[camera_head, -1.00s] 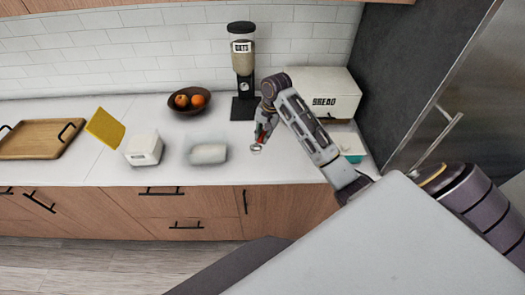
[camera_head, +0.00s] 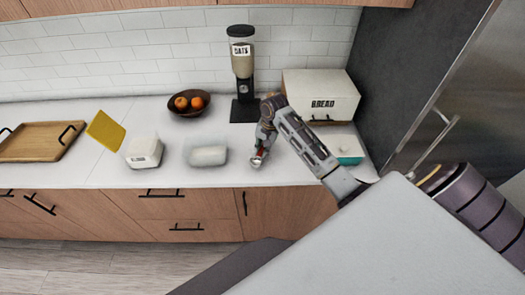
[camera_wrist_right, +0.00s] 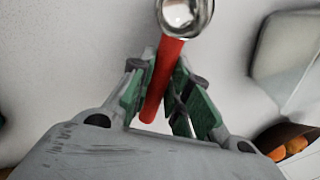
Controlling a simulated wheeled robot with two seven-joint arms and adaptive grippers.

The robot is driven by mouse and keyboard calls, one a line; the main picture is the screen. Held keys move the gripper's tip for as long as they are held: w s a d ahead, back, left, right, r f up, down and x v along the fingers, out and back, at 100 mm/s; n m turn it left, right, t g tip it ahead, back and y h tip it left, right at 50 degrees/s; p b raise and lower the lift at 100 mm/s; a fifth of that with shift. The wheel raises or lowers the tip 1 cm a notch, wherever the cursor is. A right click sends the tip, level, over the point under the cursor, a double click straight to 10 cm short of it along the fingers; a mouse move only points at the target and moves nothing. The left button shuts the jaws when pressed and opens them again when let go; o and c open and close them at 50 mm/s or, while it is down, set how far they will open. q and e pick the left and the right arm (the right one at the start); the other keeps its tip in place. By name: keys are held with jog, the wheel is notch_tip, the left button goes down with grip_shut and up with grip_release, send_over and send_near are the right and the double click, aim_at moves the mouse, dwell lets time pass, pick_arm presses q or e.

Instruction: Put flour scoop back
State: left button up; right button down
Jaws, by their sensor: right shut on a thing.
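The scoop (camera_head: 257,161) has a red handle and a shiny metal bowl. My right gripper (camera_head: 263,147) is shut on the red handle. In the right wrist view the green finger pads of the gripper (camera_wrist_right: 163,97) sit either side of the handle, and the round metal bowl of the scoop (camera_wrist_right: 185,14) points away from the palm. The scoop is over the front part of the counter; its exact height is unclear. A white labelled canister (camera_head: 144,152) stands to the left, its label too small to read. My left gripper is not in view.
A white rounded container (camera_head: 207,155) lies between the canister and the scoop. A yellow panel (camera_head: 105,130) is tilted left of the canister. Behind stand a fruit bowl (camera_head: 188,112), a grain dispenser (camera_head: 242,70) and a bread box (camera_head: 321,92). A teal-edged white box (camera_head: 347,148) is at right.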

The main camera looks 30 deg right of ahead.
jog(key=shift+f, duration=0.85)
jog(key=shift+f, duration=0.1)
jog(key=c, duration=1.3)
grip_release()
jog(key=shift+c, duration=0.2)
notch_tip(320, 180, up, 12)
jog(key=s+d+b, duration=0.1)
jog(key=shift+s+d, duration=0.15)
jog(key=shift+s, duration=0.25)
